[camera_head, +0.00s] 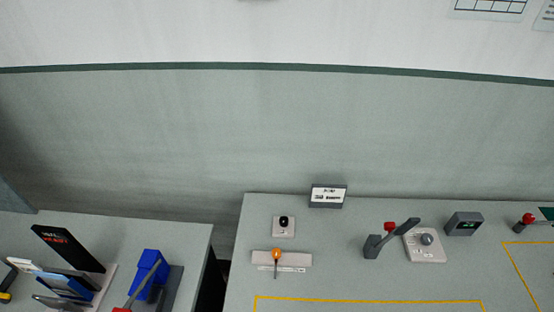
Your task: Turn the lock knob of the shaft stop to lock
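I cannot tell for certain which part is the shaft stop. A round grey knob (427,239) sits on a light square plate (426,254) on the right-hand table; a dark lever (399,230) stands close to its left. A black knob (284,221) sits on a small pale plate (285,233) near the table's back left. An orange-topped lever (277,258) stands on a pale bar in front of it. No marking that shows lock is readable. Neither of my grippers is in view.
A small sign (327,196) stands at the back edge. A dark display box (463,224) and a red-topped part (528,220) are further right. Yellow lines (370,300) mark the table. A dark gap separates the left table (190,235), holding a blue device (150,270).

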